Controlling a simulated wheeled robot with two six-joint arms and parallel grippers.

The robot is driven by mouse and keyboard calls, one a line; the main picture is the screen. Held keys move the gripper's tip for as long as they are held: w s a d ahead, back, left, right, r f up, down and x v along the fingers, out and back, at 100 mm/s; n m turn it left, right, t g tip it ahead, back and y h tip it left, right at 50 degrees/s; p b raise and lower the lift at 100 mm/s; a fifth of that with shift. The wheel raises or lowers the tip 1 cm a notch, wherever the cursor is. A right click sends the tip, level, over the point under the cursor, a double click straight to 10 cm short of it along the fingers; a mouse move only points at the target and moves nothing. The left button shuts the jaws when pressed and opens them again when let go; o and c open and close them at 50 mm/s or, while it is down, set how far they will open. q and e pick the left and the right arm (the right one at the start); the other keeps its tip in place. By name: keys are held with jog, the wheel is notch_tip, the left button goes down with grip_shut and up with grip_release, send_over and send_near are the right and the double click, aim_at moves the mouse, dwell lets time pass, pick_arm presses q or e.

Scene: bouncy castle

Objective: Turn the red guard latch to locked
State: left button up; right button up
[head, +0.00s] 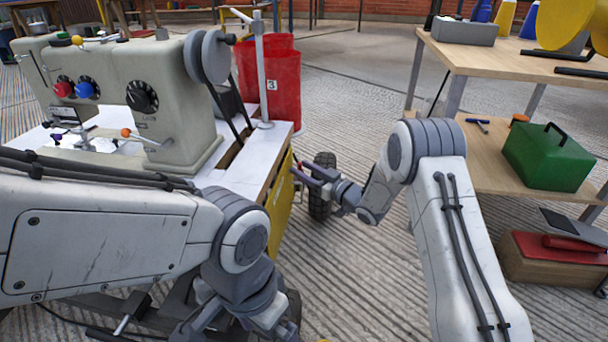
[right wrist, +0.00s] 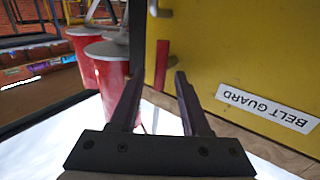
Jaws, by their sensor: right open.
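The red guard latch (right wrist: 161,66) is a short flat red bar at the edge of the yellow belt guard (right wrist: 225,45) in the right wrist view. It lies along that edge, just beyond and between my right fingertips. My right gripper (right wrist: 155,75) is open, with nothing between its fingers. In the head view my right gripper (head: 305,172) is at the yellow guard (head: 281,206) on the machine's right side; the latch is hard to make out there. My left gripper (head: 268,312) hangs low at the bottom, partly hidden by its own wrist, and its fingers are unclear.
The grey sewing machine (head: 185,125) stands on a white worktop (head: 240,170) at left. Red bins (head: 283,85) stand behind it. A wooden shelf table (head: 480,160) with a green toolbox (head: 550,157) is at right. A black wheel (head: 322,190) is close to my right gripper.

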grip_shut()
